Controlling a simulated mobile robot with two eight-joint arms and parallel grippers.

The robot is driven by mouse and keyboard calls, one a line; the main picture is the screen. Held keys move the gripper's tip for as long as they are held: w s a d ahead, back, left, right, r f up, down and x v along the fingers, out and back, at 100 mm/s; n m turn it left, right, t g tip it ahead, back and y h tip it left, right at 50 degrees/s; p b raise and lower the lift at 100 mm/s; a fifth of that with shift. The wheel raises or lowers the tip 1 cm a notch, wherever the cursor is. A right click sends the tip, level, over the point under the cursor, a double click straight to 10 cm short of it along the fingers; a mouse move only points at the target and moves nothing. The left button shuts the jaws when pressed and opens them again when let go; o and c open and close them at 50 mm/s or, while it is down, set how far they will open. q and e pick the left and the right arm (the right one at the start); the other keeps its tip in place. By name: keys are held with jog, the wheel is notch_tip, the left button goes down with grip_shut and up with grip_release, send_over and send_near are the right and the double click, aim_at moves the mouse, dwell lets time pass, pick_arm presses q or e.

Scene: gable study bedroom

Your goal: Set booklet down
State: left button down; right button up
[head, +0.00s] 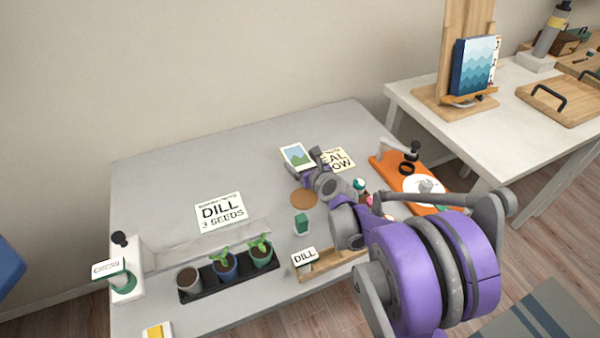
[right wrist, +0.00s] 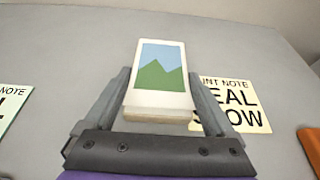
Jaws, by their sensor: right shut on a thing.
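The booklet (head: 296,154) is a small white block with a picture of a green mountain and blue sky on its face. In the right wrist view the booklet (right wrist: 159,80) stands between the two fingers of my right gripper (right wrist: 160,100), which is shut on it. In the head view my right gripper (head: 303,164) is over the back right part of the grey table (head: 160,170). A note card reading "EAL" and "OW" (head: 341,160) lies just right of the booklet, partly hidden by the gripper. I cannot tell whether the booklet touches the table. My left gripper does not show.
A "DILL 3 SEEDS" card (head: 221,210) lies on the left of the table. An orange board (head: 432,207) is at the right. The table's back middle is clear.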

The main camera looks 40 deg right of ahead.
jog(key=shift+f+b, duration=0.35)
jog(key=shift+f, duration=1.2)
jog(key=shift+f, duration=0.1)
jog(key=shift+f, duration=0.15)
jog(key=o, duration=1.1)
jog(key=shift+r, duration=0.2)
